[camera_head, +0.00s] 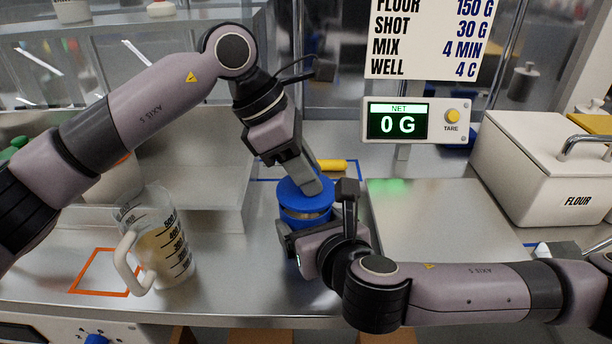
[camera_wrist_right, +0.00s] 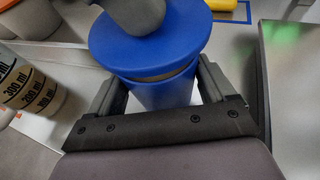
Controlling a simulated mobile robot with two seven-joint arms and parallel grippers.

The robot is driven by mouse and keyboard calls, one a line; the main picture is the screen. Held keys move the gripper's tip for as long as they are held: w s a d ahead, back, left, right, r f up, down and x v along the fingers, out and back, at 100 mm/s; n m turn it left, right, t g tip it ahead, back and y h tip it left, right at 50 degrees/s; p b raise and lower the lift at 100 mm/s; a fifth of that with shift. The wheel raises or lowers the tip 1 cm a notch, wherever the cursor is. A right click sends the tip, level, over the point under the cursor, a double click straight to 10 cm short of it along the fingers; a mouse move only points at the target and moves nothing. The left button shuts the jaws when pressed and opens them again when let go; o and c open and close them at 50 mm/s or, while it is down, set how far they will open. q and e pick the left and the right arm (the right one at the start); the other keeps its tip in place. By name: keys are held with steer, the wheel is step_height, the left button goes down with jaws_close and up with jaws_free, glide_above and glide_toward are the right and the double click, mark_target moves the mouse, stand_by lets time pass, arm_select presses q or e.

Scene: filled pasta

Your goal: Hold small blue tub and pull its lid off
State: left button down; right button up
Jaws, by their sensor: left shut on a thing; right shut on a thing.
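The small blue tub (camera_head: 305,221) stands upright on the steel counter, and its body also shows in the right wrist view (camera_wrist_right: 165,95). My right gripper (camera_head: 316,214) is shut on the tub's body, one finger on each side. The round blue lid (camera_head: 290,189) is above the tub and also fills the top of the right wrist view (camera_wrist_right: 110,45). My left gripper (camera_head: 308,183) reaches down from above and is shut on the lid's top; its fingertips partly hide the grip. A pale band shows between lid and tub; the tub's inside is hidden.
A measuring jug (camera_head: 173,258) with pale contents stands at left beside an orange outline (camera_head: 88,273). A yellow object (camera_head: 333,165) lies behind the tub. A scale display (camera_head: 398,121) reads 0 G. The white flour bin (camera_head: 540,165) stands at right.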

arm_select(q)
steer(key=shift+r, duration=1.75)
arm_select(e)
steer(key=shift+d, duration=0.1)
steer(key=shift+c, duration=0.2)
steer(key=shift+f, duration=0.1)
steer(key=o, duration=1.2)
steer(key=shift+s, duration=0.1)
